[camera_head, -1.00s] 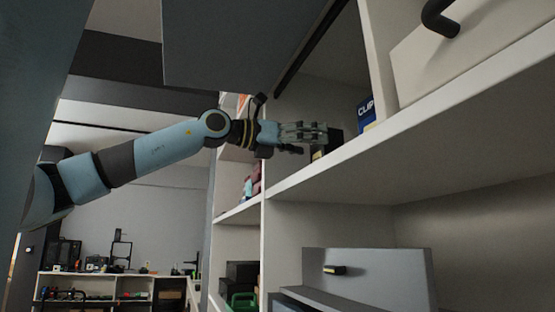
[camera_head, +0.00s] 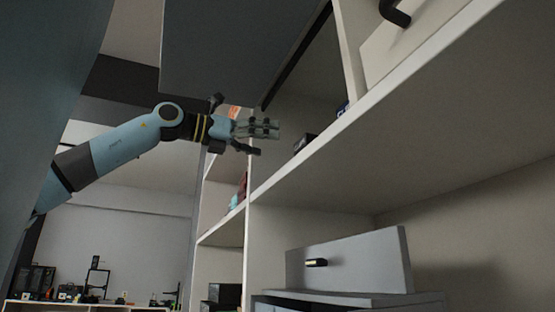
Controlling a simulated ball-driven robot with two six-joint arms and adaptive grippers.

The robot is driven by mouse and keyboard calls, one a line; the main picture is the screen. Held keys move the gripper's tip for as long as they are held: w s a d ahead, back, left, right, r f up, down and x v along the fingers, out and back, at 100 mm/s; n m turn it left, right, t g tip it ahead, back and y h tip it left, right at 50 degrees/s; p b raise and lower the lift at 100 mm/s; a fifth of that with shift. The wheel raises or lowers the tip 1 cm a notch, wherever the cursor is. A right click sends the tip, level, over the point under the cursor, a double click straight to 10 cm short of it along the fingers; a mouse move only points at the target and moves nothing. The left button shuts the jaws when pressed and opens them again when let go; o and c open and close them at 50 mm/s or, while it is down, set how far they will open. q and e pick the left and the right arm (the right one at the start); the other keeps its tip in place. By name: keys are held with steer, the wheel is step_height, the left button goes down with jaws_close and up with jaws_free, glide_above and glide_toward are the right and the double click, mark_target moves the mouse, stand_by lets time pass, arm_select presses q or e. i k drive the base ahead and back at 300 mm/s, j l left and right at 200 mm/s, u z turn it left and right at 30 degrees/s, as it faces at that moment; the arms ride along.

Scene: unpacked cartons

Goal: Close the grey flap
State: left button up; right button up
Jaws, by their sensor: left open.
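The grey flap (camera_head: 232,50) hangs open at the top of the view, raised in front of the upper cabinet compartment, with a dark edge strip along its right side. My left gripper (camera_head: 262,138) is below the flap's lower edge, in front of the compartment opening, with its fingers apart and nothing between them. It appears apart from the flap, though the depth gap is hard to judge. My right gripper is not in view.
A white shelf board (camera_head: 345,128) runs below the compartment, with a small dark box (camera_head: 304,142) on it. A grey drawer front (camera_head: 350,264) with a small handle stands lower right. A white drawer with a black handle (camera_head: 394,12) is at upper right.

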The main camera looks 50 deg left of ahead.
mark_target(235, 50)
steer(key=k+j, duration=0.2)
steer(key=k, duration=0.3)
steer(key=k+j, duration=0.2)
steer(key=k, duration=0.25)
